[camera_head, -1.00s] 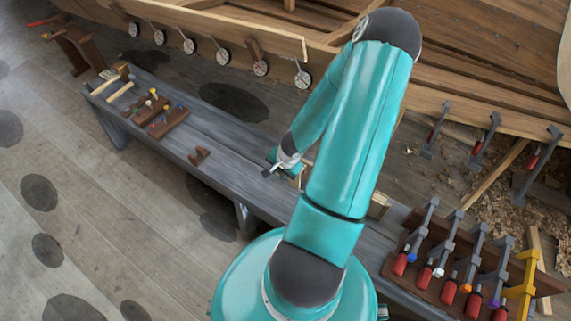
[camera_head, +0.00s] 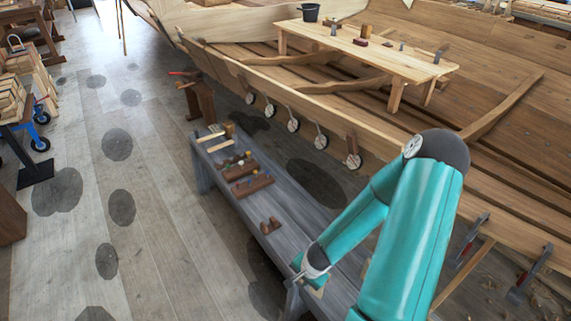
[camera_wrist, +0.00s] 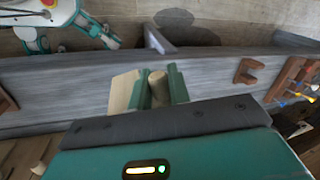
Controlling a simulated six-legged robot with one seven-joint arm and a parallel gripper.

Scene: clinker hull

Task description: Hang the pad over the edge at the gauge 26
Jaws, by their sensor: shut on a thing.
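My gripper (camera_wrist: 160,85) is shut on a pale tan piece, which I take to be the pad (camera_wrist: 158,92). A rounded part of it shows between the green fingers, and a flat pale part shows left of them. In the head view my gripper (camera_head: 302,274) is over the bench, and the held piece (camera_head: 316,291) is mostly hidden. The hull's upper plank edge (camera_head: 300,104) runs beyond the bench. Several round white gauges (camera_head: 321,141) hang along it; their numbers are too small to read. A brown strip stands above the nearest visible gauge (camera_head: 353,160).
The grey bench (camera_head: 297,232) lies between me and the hull. Clamps (camera_head: 470,240) grip the hull edge at right.

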